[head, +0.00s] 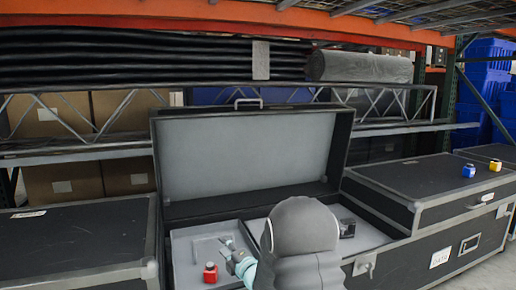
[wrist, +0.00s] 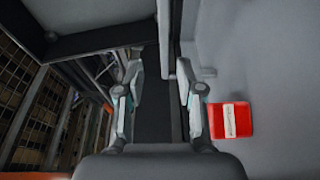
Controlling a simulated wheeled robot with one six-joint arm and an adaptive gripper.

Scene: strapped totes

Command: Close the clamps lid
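A large black case with metal edges stands open in the middle of the head view. Its lid (head: 245,155) is raised at the back, grey inside, with a handle on the top edge. The case's grey interior (head: 185,250) is split into compartments. A small red object (head: 210,272) sits in the left compartment; it also shows right of the fingers in the wrist view (wrist: 230,120). My gripper (head: 228,245) is over the left compartment, below the lid. In the wrist view my gripper (wrist: 160,80) has its fingers apart, with a dark strip showing between them. My arm hides part of the interior.
A closed black case (head: 80,240) stands at the left, and another (head: 430,185) at the right with a blue object (head: 468,170) and a yellow object (head: 495,165) on top. A dark item (head: 347,228) lies in the right compartment. A shelf rack (head: 120,150) stands behind.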

